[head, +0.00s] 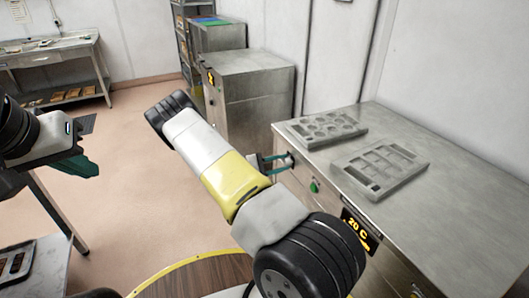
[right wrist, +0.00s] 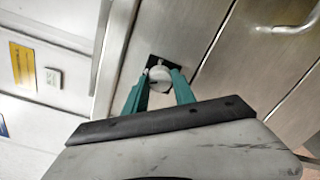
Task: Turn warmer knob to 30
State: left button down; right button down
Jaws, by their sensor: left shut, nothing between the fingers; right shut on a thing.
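The warmer (head: 455,205) is a steel cabinet at the right of the head view. Its front display (head: 358,230) reads "20 C" in orange; a lower line is hard to read. The knob (right wrist: 160,74) is round and pale on a black plate, seen in the right wrist view. My right gripper (right wrist: 160,82) has its teal fingers shut on the knob, one on each side. In the head view, my right gripper (head: 277,162) reaches the cabinet's front, where the knob is mostly hidden. My left gripper (head: 80,167) is shut and empty at the far left, away from the warmer.
Two grey mould trays (head: 325,128) (head: 380,166) lie on the warmer top. A green button (head: 315,186) is on its front. Another steel cabinet (head: 250,85) stands behind. A round wooden top (head: 190,280) is at the bottom. Open floor (head: 120,150) lies at left.

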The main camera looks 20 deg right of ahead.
jog(key=shift+m, duration=2.2)
jog(key=c, duration=1)
grip_release()
jog(key=shift+c, duration=0.2)
jog(key=shift+a, duration=0.1)
jog(key=a, duration=0.7)
jog(key=shift+s+a+r, duration=0.15)
jog(key=shift+s+a, duration=0.15)
jog(key=shift+a, duration=0.05)
